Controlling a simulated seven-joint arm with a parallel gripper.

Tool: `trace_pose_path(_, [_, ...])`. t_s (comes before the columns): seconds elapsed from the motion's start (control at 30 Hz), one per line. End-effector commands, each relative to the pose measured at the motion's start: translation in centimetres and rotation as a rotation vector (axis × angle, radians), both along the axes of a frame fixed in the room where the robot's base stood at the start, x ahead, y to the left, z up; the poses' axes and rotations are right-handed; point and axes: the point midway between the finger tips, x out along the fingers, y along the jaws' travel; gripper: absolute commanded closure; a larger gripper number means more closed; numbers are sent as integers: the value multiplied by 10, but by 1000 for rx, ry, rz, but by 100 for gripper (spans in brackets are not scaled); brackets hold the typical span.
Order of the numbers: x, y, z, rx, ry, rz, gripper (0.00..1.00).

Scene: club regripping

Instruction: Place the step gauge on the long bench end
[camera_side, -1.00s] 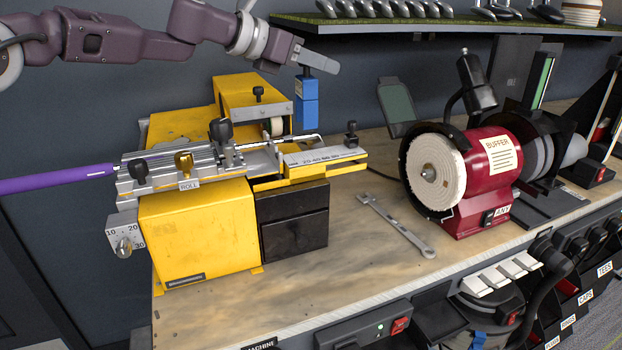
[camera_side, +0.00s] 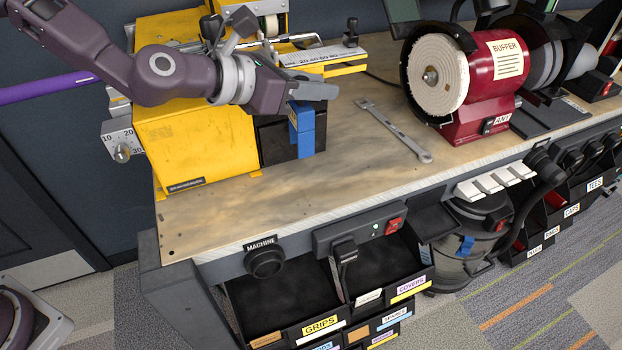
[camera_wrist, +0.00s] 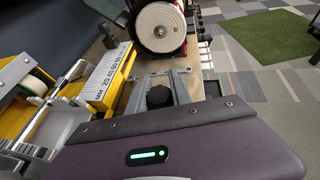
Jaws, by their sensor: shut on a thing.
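The step gauge appears to be the blue upright block (camera_side: 303,135) under my gripper (camera_side: 303,98) in the side view. My gripper is shut on its top and holds it in front of the yellow machine's black base, above the bench. The side view does not show clearly whether its lower end touches anything. The bench (camera_side: 235,212) has a bare wooden top along its front and at its left end. The wrist view shows my dark gripper body (camera_wrist: 180,150); I cannot make out the blue block there.
The yellow machine (camera_side: 195,140) stands close behind and left of the gripper, with a purple shaft (camera_side: 45,90) sticking out left. A wrench (camera_side: 397,130) lies right of the block. The red buffer (camera_side: 490,95) stands farther right. Bins (camera_side: 320,325) sit below the front edge.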

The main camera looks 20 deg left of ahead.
Motion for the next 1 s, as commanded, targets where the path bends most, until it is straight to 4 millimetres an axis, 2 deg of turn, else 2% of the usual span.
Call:
trace_pose_path(0.1, [-13, 6, 0, 2, 1, 9, 100])
trace_pose_path(0.3, [-15, 6, -44, 0, 5, 9, 100])
trace_pose_path(0.57, [-14, 6, -89, 0, 2, 11, 100])
trace_pose_path(0.9, [-14, 7, -94, 1, -1, 10, 100])
trace_pose_path(0.93, [-14, 7, -95, 2, 0, 11, 73])
trace_pose_path(1.0, [-14, 7, -94, 2, -1, 11, 59])
